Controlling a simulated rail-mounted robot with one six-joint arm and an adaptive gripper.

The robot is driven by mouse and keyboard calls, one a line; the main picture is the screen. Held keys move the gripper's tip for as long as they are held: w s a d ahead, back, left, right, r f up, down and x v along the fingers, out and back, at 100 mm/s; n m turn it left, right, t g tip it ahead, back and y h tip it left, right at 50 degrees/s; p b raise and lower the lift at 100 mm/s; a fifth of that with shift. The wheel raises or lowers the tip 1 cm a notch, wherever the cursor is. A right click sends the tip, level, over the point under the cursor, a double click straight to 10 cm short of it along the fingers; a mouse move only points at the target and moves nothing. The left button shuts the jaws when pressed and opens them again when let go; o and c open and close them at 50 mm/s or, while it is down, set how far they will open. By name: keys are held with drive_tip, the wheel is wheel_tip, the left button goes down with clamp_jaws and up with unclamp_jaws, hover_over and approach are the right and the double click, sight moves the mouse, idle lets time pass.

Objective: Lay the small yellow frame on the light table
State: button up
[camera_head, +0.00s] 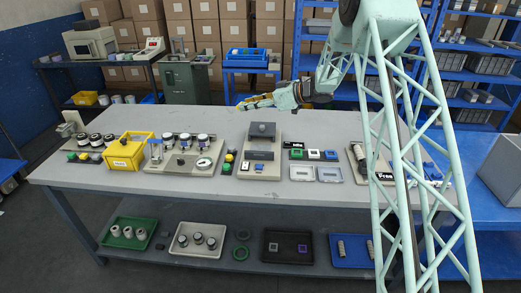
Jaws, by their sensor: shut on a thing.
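My gripper (246,105) is raised above the back middle of the grey workbench, pointing left. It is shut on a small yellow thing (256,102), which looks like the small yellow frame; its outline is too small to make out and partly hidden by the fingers. I cannot tell for sure which item is the light table. Two pale flat panels, one left (302,173) and one right (330,174), lie at the front of the bench, apart from my gripper. Small green (297,154), white (314,154) and blue (331,155) frame-like pieces lie just behind them.
A beige board with a grey block device (262,133) stands mid-bench below my gripper. A board with a dark cylinder (357,154) lies right. The bench's front left strip (200,188) is clear.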

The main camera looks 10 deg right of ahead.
drive_tip(key=s+d+f+n+g+y+p, duration=0.1)
drive_tip(key=s+d+f+n+g+y, duration=0.1)
drive_tip(key=s+d+f+n+g, duration=0.2)
wheel_tip(320, 180, down, 4)
drive_tip(key=shift+s+d+f, duration=0.1)
drive_tip(key=shift+s+d, duration=1)
drive_tip(key=shift+s, duration=0.15)
drive_tip(key=shift+f+b, duration=0.55)
drive_tip(key=shift+f, duration=2.6)
drive_tip(key=shift+f+b, duration=0.45)
drive_tip(key=shift+f, duration=1.4)
drive_tip(key=shift+f, duration=0.2)
